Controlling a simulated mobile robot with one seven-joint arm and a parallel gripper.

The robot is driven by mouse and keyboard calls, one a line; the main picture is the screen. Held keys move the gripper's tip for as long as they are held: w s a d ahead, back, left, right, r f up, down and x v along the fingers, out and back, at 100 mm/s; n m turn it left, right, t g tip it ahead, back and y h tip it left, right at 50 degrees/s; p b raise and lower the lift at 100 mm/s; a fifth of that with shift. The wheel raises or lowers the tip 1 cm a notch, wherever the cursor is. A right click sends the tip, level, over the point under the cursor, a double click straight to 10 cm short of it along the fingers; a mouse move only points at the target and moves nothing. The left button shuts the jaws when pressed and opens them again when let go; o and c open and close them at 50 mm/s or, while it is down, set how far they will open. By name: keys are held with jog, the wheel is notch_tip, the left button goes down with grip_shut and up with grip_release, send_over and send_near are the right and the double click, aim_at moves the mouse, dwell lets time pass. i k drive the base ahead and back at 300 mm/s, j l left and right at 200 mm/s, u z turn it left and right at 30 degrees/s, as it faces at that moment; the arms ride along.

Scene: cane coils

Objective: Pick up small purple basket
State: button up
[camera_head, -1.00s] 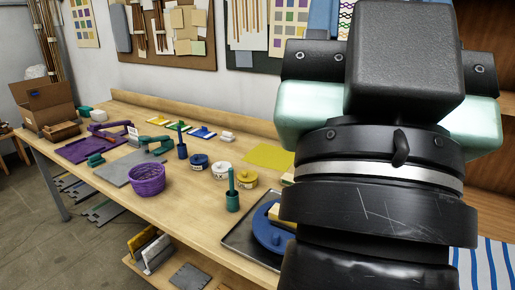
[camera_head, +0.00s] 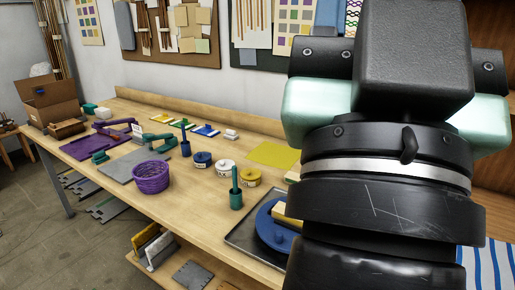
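The small purple basket (camera_head: 152,178) is round and woven, and stands upright on the wooden workbench (camera_head: 196,218) near its front edge, left of centre in the head view. It looks empty, though its inside is only partly visible. My arm's end fills the right side of the view, black with pale green parts, close to the camera and well to the right of the basket. My gripper's fingertips are hidden behind the arm's end, so its opening does not show.
A grey mat (camera_head: 128,166) lies behind the basket. A dark tray (camera_head: 246,236) with a blue round piece (camera_head: 272,224) lies nearer my arm. A cardboard box (camera_head: 50,102) stands at the far left.

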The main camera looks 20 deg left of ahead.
aim_at(149, 185)
jog(key=i+j+u, duration=0.15)
jog(key=i+j, duration=0.2)
jog(key=i+j+u, duration=0.15)
jog(key=i+j, duration=0.2)
jog(key=i, duration=0.15)
jog(key=i+j+u, duration=0.15)
jog(key=i, duration=0.3)
jog(key=i+j+u, duration=0.15)
jog(key=i+j, duration=0.15)
jog(key=i, duration=0.15)
jog(key=i+j+u, duration=0.15)
jog(key=i, duration=0.35)
